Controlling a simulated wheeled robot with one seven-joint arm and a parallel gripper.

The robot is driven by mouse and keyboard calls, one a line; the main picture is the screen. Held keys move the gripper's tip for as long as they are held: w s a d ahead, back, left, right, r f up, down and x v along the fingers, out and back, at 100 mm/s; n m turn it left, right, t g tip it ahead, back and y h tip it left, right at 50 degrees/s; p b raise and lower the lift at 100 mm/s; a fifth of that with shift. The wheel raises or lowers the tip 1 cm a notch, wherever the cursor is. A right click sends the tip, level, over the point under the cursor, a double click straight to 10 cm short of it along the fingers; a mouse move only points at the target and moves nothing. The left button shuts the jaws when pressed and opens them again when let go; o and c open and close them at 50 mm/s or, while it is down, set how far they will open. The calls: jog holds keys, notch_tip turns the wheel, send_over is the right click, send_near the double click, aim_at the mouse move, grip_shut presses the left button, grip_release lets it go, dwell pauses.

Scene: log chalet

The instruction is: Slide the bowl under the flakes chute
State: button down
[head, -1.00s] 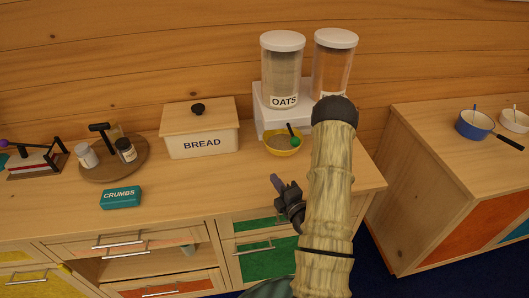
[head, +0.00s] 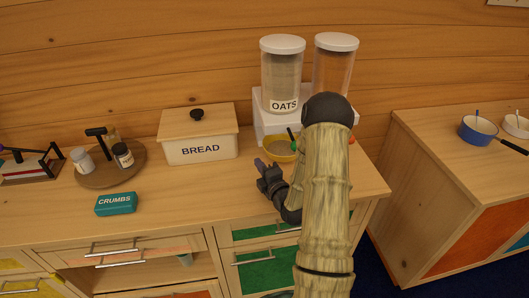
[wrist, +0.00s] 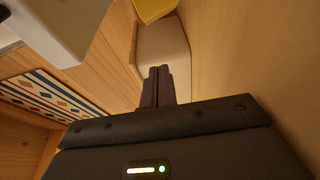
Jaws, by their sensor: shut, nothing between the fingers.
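The yellow bowl (head: 280,153) stands on the counter in front of the white dispenser base, below the OATS canister (head: 283,78). A utensil with a green part leans in it. The second canister (head: 333,68) stands to the right; its label and the chute area below it are hidden behind my arm, so I cannot read "flakes". My gripper (head: 262,166) is shut and empty, just in front and left of the bowl.
The BREAD box (head: 200,150) stands left of the bowl. A CRUMBS box (head: 116,204) and a round wooden tray (head: 103,176) with jars lie further left. A separate counter at right holds a blue pan (head: 478,131). The counter between CRUMBS and my gripper is clear.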

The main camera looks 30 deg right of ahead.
jog(key=w+p, duration=0.1)
jog(key=w, duration=0.5)
jog(key=shift+a+r, duration=0.1)
jog(key=d, duration=0.2)
jog(key=s+d+p, duration=0.1)
jog(key=shift+s+d, duration=0.15)
jog(key=shift+d, duration=0.25)
